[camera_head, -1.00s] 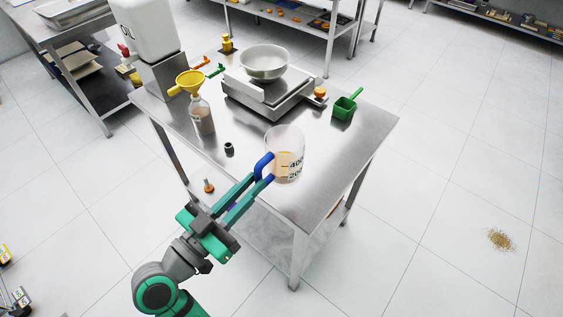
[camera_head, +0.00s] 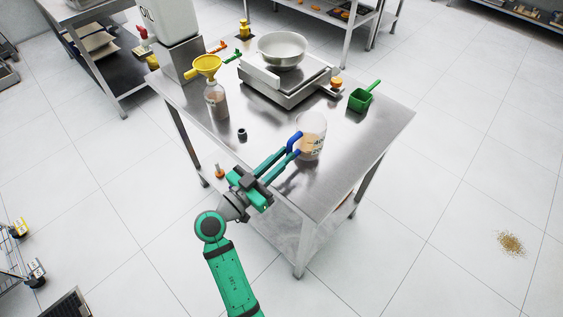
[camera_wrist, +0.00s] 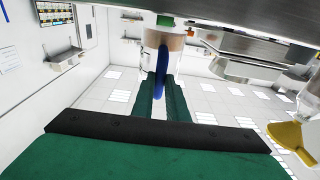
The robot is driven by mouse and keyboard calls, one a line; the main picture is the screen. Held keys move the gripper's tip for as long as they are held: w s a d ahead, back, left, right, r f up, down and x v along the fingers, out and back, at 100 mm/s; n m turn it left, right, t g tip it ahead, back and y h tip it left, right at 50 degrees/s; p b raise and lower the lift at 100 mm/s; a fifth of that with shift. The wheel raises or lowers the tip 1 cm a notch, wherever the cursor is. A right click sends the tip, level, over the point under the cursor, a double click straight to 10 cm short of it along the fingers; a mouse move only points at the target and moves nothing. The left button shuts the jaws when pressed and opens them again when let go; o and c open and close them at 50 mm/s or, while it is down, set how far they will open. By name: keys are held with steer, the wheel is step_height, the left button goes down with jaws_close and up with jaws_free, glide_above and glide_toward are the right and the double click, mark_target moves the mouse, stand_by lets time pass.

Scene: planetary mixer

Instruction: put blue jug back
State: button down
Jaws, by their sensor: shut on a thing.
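The blue jug is a clear measuring jug (camera_head: 312,148) with dark markings, a light brown content and a blue handle (camera_wrist: 163,72). My gripper (camera_head: 291,147) is shut on the blue handle, at the jug's left side in the head view. The jug is upright over the front part of the steel table (camera_head: 345,165). I cannot tell whether its base touches the top. In the wrist view, which looks upside down, the jug (camera_wrist: 152,42) sits beyond my two green fingers (camera_wrist: 162,85), and the handle lies between them.
A scale (camera_head: 282,88) with a steel bowl (camera_head: 283,48) stands behind the jug. A green scoop (camera_head: 361,99) is at the right. A bottle (camera_head: 217,103) with a yellow funnel (camera_head: 206,66) and a small black cap (camera_head: 242,134) are at the left. The table's front right is clear.

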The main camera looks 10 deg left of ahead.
steer(key=shift+s+f, duration=0.1)
steer(key=shift+f, duration=0.9)
steer(key=c, duration=1.7)
jaws_free()
steer(key=shift+f, duration=0.15)
steer(key=shift+c, duration=0.2)
steer(key=shift+a, duration=0.1)
steer(key=r+v, duration=0.1)
steer(key=v, duration=1.1)
steer(key=shift+f, duration=0.4)
